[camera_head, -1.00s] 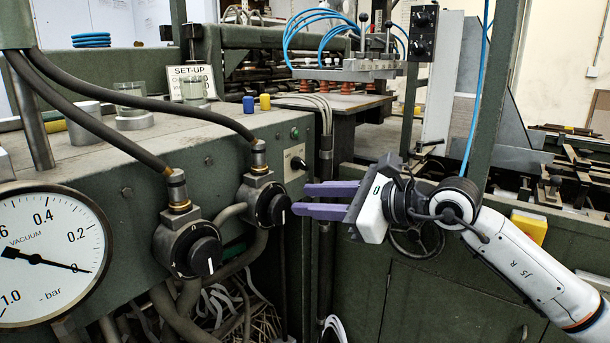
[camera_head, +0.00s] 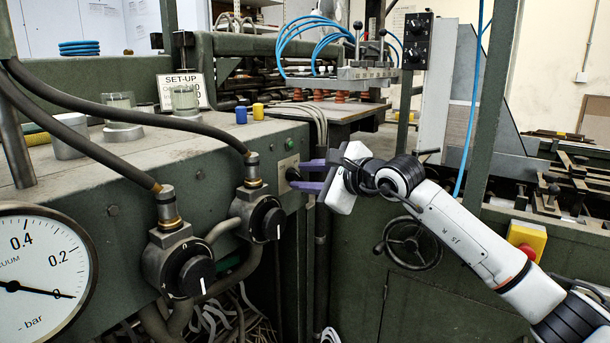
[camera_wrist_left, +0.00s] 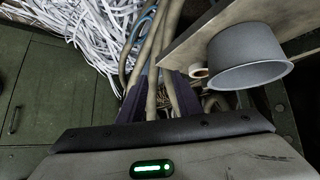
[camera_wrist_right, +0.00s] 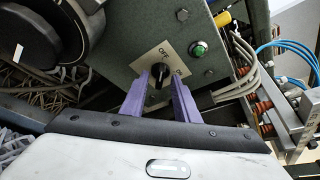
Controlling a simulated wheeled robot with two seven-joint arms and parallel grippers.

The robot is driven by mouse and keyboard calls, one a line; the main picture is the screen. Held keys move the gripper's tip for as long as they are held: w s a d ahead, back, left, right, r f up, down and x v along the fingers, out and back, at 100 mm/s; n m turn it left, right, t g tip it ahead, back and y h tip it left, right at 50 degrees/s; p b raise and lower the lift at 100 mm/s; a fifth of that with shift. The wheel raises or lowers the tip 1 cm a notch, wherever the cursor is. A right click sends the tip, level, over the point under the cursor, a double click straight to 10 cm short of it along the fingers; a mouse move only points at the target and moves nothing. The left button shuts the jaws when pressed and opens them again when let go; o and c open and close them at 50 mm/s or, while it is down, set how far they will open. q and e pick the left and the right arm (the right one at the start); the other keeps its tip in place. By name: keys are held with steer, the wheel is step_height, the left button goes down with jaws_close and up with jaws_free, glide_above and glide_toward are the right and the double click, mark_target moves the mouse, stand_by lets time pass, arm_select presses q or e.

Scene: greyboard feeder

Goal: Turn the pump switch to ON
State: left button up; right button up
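The plate (camera_head: 286,165) also shows in the head view. My right gripper (camera_wrist_right: 162,84) has its two purple fingers apart, one on each side of the knob. I cannot tell whether they touch it. The knob's exact angle is hard to read. My left gripper (camera_wrist_left: 156,88) is open and empty in the left wrist view, and is outside the head view.
A green button (camera_wrist_right: 198,48) sits beside the switch plate. Two black rotary valves (camera_head: 268,219) (camera_head: 196,271) with hoses stand left of it. A vacuum gauge (camera_head: 40,265) is at far left. A grey cup (camera_wrist_left: 248,58) and pipes are near my left gripper.

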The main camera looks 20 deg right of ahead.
steer(key=shift+w, duration=0.15)
jaws_close()
